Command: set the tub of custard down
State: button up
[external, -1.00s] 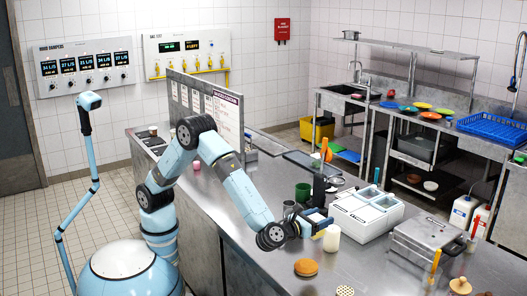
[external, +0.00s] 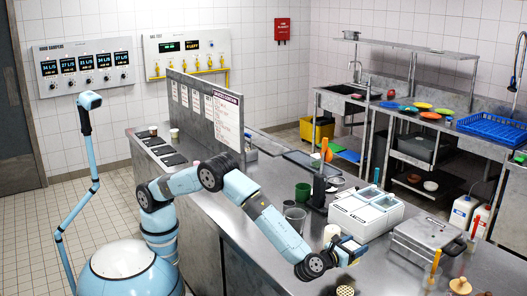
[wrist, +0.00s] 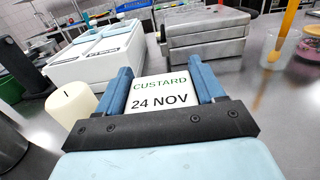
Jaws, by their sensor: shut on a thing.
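The tub of custard (wrist: 163,95) shows in the wrist view as a white block with a label reading CUSTARD, 24 NOV. My gripper (wrist: 163,76) has its two blue fingers shut on the tub's left and right sides. In the external view my gripper (external: 352,249) is low over the front part of the steel counter (external: 380,274), and the tub is mostly hidden there. I cannot tell whether its base touches the counter.
A cream cylinder (wrist: 72,108) stands close to my left finger. A white lidded box (external: 367,212) is behind my gripper, a grey metal press (external: 428,235) to its right. A pot with an orange-handled tool (wrist: 281,48) stands further right. Counter between them is bare.

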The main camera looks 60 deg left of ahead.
jog(key=shift+w+d+f, duration=0.15)
jog(key=shift+d+f, duration=0.1)
jog(key=shift+f, duration=1.6)
jog(key=shift+f, duration=0.1)
jog(key=o, duration=1.2)
jog(key=shift+c, duration=0.2)
jog(key=s, duration=1.2)
